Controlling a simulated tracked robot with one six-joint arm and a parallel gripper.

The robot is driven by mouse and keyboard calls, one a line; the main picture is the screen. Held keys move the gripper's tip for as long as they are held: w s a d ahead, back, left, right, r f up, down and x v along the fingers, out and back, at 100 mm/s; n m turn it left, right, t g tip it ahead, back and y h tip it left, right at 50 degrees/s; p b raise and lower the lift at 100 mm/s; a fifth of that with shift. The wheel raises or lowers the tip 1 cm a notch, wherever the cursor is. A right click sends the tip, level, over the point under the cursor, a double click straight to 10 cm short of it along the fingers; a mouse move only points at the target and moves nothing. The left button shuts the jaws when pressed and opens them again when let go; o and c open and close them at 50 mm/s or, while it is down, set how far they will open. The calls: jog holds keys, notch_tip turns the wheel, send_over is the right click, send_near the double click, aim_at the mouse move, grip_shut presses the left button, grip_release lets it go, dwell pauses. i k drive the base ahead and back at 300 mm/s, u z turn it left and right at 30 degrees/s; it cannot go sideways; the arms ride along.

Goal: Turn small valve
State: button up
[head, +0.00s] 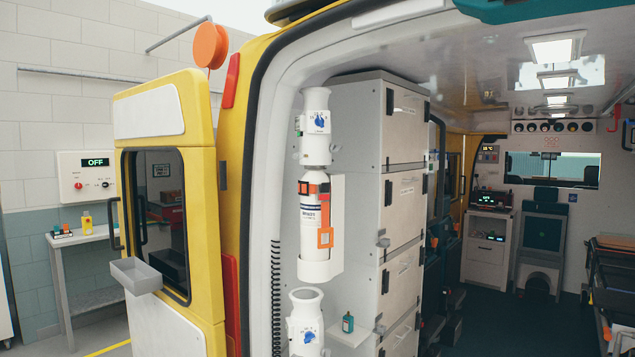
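No part clearly identifiable as a small valve shows at this size. A white cylinder (309,222) with a dark-lettered label stands upright in a white holder (335,225) on the inside of the rear door frame. Orange and dark straps (315,188) cross its upper part, and an orange tag (325,238) hangs at its right side. A white flared fitting with a blue mark (317,125) sits above the cylinder. A similar white fitting (305,325) is below it, cut by the bottom edge. My gripper is not in view.
An open yellow door (170,105) with a grey tray (136,276) stands at left. A wall box (87,178) reads OFF. Dark floor (500,320) is open inside at right.

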aim_at(333, 149)
jog(key=z, duration=0.95)
jog(key=i, duration=1.9)
jog(key=u, duration=0.3)
